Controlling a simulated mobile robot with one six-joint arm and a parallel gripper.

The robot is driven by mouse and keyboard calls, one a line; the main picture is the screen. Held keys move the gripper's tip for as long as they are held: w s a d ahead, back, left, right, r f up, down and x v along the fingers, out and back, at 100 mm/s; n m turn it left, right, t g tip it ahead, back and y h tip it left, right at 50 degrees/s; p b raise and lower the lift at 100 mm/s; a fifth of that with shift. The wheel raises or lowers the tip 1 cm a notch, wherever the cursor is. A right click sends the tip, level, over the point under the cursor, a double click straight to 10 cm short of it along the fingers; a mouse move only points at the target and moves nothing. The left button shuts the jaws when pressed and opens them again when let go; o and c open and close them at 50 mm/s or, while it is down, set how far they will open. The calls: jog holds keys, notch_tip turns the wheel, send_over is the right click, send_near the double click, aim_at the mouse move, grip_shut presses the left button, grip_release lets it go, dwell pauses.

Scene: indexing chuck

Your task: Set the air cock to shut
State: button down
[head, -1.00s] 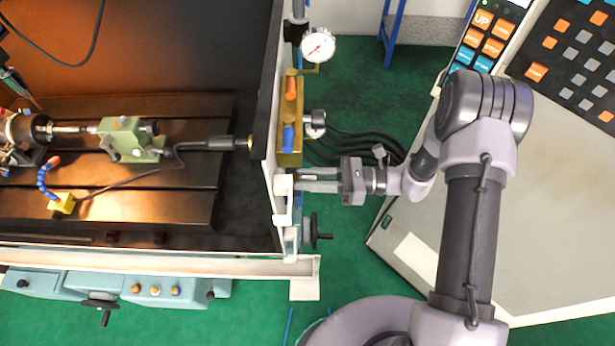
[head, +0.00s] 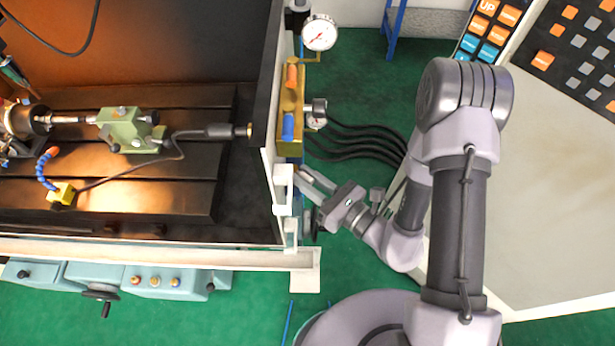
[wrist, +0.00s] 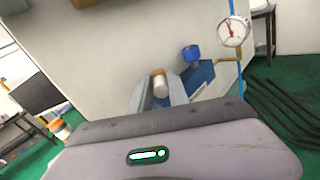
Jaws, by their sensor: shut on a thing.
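My gripper (head: 303,176) is at the outer right side of the machine's wall, just below the yellow block in the head view. In the wrist view my gripper (wrist: 158,88) has its two fingers closed on either side of a pale, round-ended handle (wrist: 158,78), which I take to be the air cock's lever. The lever's pivot and lower part are hidden by the fingers and the gripper body. A blue fitting (wrist: 201,76) with a blue knob (wrist: 191,53) stands just right of the fingers. The cock's exact angle is hard to tell.
A pressure gauge (head: 320,32) stands above the yellow block (head: 290,97), which carries an orange and a blue handle. Black hoses (head: 360,140) run right from it. A control panel (head: 520,190) fills the right. Green floor (head: 345,260) is open below my gripper.

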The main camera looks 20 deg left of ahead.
jog(key=shift+s+a+m+t+h+b, duration=0.2)
jog(key=shift+m+t+h+b, duration=0.1)
jog(key=shift+m+t, duration=0.25)
jog(key=shift+t, duration=0.35)
jog(key=c, duration=1.3)
grip_release()
jog(key=shift+c, duration=0.2)
jog(key=shift+d, duration=0.1)
